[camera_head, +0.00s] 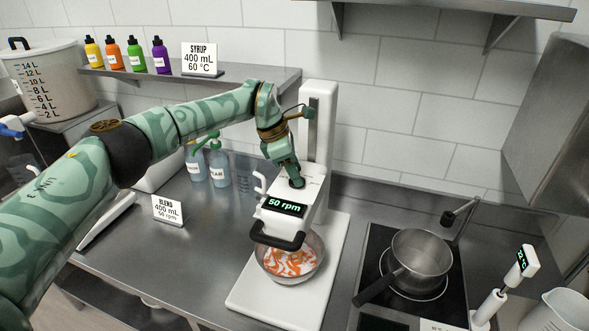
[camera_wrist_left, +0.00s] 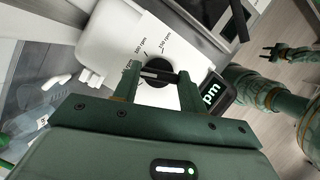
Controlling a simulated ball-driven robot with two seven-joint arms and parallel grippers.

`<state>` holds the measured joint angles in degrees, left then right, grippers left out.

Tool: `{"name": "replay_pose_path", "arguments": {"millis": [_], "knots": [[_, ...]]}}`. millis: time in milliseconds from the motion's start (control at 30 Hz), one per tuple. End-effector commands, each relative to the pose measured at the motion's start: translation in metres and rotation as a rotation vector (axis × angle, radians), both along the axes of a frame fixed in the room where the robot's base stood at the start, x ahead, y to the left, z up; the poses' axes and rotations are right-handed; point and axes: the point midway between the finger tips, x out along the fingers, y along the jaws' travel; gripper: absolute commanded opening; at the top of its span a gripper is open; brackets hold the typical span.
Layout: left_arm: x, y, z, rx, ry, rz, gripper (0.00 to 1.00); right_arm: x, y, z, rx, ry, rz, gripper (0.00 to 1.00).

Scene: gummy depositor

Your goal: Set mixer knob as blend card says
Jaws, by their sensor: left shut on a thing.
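The white mixer (camera_head: 312,187) stands on its base with a lit display (camera_head: 285,206) reading 50 rpm. The blend card (camera_head: 168,209) on the counter reads "BLEND 400 mL 50 rpm". My left gripper (camera_head: 296,182) reaches down onto the top of the mixer head. In the left wrist view its two fingers are shut on the black mixer knob (camera_wrist_left: 155,72), one on each side. Printed rpm marks surround the knob; some are hard to read. My right gripper (camera_wrist_left: 274,52) shows small at the right of the left wrist view, and its jaws are unclear.
A steel bowl (camera_head: 318,262) with orange and white contents sits under the mixer head. A pot (camera_head: 424,252) stands on the hob at right. Pump bottles (camera_head: 219,168) and a clear jug (camera_head: 243,172) stand behind the blend card. The syrup card (camera_head: 199,58) is on the shelf.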

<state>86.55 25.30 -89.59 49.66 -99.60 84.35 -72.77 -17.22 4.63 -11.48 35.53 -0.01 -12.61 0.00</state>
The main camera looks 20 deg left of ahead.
Motion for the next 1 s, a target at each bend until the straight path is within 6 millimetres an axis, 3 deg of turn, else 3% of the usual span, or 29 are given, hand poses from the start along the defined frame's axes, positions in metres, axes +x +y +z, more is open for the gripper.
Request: {"name": "replay_pose_path", "arguments": {"millis": [200,233,300,667,767,1000], "knots": [[0.0,0.0,0.0,0.002,-0.003,0.0,0.19,0.0,0.0,0.0,0.0,0.0,0.0,0.36],[0.001,0.0,0.0,0.002,-0.003,0.0,0.5,0.0,0.0,0.0,0.0,0.0,0.0,0.36],[0.0,0.0,0.0,0.002,-0.002,0.001,0.64,0.0,0.0,0.0,0.0,0.0,0.0,0.36],[0.0,0.003,0.006,0.001,-0.003,0.001,0.64,0.0,0.001,-0.001,0.001,-0.001,-0.001,0.36],[-0.002,0.009,0.021,0.001,-0.005,0.002,0.64,0.0,0.001,-0.003,0.001,-0.001,-0.001,0.36],[-0.011,0.032,0.08,0.002,-0.006,0.004,0.64,0.0,0.001,-0.008,0.002,0.001,-0.001,0.36]]}}
